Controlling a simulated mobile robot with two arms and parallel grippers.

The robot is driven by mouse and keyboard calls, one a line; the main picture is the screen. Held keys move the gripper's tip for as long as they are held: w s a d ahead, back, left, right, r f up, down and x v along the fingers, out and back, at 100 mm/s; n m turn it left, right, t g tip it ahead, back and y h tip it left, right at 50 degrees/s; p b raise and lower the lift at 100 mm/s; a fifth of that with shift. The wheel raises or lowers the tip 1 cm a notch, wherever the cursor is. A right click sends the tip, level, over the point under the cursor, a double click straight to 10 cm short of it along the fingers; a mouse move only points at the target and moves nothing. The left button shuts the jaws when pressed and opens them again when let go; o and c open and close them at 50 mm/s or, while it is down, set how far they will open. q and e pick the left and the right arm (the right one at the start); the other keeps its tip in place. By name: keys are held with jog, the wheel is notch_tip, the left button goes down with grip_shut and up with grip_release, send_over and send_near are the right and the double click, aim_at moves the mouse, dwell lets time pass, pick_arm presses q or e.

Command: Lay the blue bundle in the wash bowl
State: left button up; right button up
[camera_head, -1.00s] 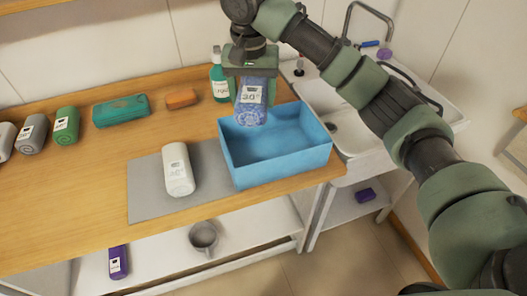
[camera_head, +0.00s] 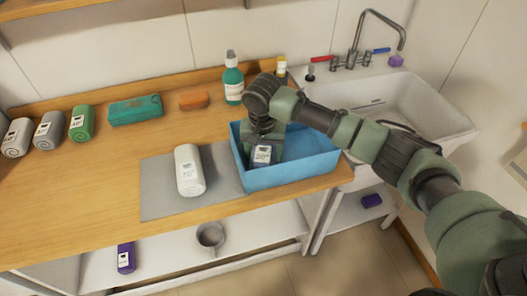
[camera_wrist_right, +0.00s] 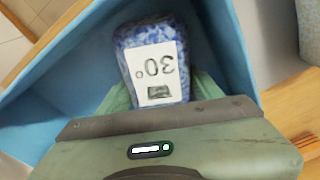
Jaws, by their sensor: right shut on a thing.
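The wash bowl (camera_head: 295,176) is a blue rectangular tub on the right part of the wooden counter. The blue bundle (camera_head: 262,156) is a blue patterned roll with a white 30° label. It is down inside the bowl's left half, below the rim. In the wrist view the bundle (camera_wrist_right: 152,32) sits between the fingers with the bowl's walls around it. My right gripper (camera_head: 264,147) is shut on it from above. Whether the bundle touches the bowl floor cannot be told. My left gripper is not in view.
A white roll (camera_head: 189,170) lies on a grey mat (camera_head: 158,198) left of the bowl. A green bottle (camera_head: 233,83) stands behind the bowl, and a sink (camera_head: 405,105) is to the right. Several rolls and a teal case (camera_head: 135,110) line the counter's back left.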

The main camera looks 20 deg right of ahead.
aim_at(263, 151)
jog(key=shift+a+f, duration=0.1)
jog(key=o, duration=1.2)
jog(key=r, duration=0.4)
jog(key=s+r+b, duration=0.1)
jog(key=r, duration=0.7)
jog(key=shift+s+a+b, duration=0.25)
jog(key=shift+b, duration=0.05)
